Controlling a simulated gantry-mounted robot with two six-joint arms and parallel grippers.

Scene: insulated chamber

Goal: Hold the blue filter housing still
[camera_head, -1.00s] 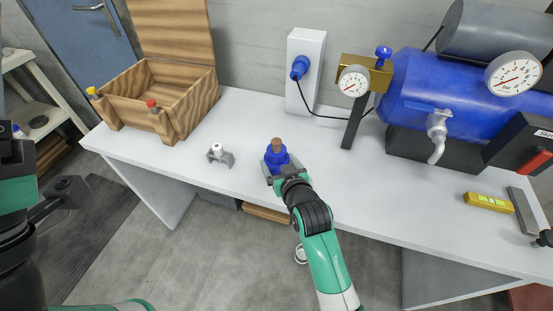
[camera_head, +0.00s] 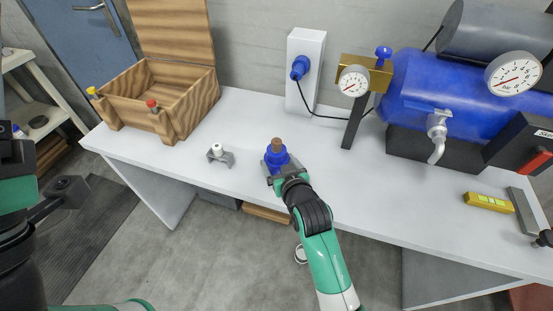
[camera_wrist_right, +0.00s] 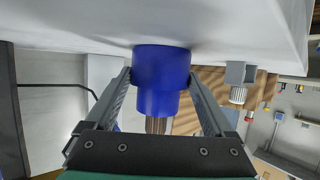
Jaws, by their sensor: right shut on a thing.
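The blue filter housing (camera_head: 276,160) stands upright near the front edge of the white table, with a brown cylindrical piece (camera_head: 277,145) at its top. My right gripper (camera_head: 278,171) is shut on the housing. In the right wrist view, the blue housing (camera_wrist_right: 161,78) sits between the two grey fingers of my right gripper (camera_wrist_right: 160,82), one finger on each side. The brown piece shows there below the blue body. My left arm is at the left edge of the head view, with its gripper (camera_head: 66,192) away from the table; its jaw state is unclear.
A small grey holder with a white knob (camera_head: 219,155) stands left of the housing. An open wooden box (camera_head: 186,100) is at the back left. A blue tank (camera_head: 430,90) with gauges is at the right. A yellow level (camera_head: 489,202) lies at the front right. The table middle is clear.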

